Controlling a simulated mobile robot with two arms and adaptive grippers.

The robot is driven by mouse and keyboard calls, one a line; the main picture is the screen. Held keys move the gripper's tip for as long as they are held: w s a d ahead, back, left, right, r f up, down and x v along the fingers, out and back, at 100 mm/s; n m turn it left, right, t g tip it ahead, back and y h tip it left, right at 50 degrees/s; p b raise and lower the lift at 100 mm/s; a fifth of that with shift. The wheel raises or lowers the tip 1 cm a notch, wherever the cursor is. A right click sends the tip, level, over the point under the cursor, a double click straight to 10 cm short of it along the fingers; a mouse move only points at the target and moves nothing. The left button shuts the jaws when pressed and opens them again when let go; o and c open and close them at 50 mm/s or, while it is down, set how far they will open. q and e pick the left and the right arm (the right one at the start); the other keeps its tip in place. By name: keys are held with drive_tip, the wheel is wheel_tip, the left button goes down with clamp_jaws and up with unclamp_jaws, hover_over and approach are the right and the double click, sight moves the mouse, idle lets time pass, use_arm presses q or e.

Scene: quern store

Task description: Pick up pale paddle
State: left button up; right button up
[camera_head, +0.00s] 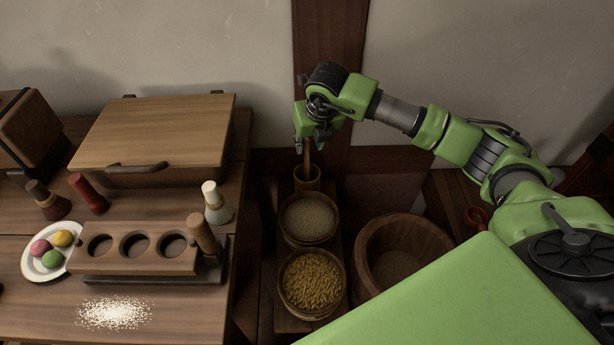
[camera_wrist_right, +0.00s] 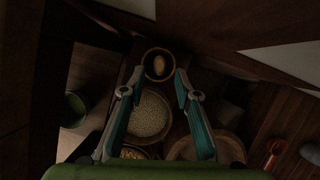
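A paddle stands upright in a small round cup (camera_head: 307,185) behind the grain tubs. Its narrow brown shaft (camera_head: 307,157) shows above the cup in the head view. In the right wrist view its pale oval end (camera_wrist_right: 158,65) shows inside the dark cup's rim (camera_wrist_right: 146,56). My right gripper (camera_head: 312,138) is above the cup, pointing down at the paddle. In the right wrist view the two fingers of my right gripper (camera_wrist_right: 157,78) are spread apart with nothing between them, and the pale end lies just beyond their tips. My left gripper is out of view.
A tub of pale grain (camera_head: 309,218) and a tub of golden grain (camera_head: 312,282) stand in front of the cup. A large wooden bucket (camera_head: 368,240) is to their right. A wooden post (camera_head: 328,50) and wall rise close behind. The table (camera_head: 180,325) is left.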

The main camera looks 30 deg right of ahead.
sight(308, 149)
drive_tip(key=b+x, duration=0.1)
drive_tip(key=x, duration=0.4)
drive_tip(key=shift+w+f, duration=0.25)
drive_tip(key=shift+f, duration=0.05)
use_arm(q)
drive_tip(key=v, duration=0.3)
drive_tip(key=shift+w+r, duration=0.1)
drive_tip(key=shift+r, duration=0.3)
use_arm(e)
clamp_jaws()
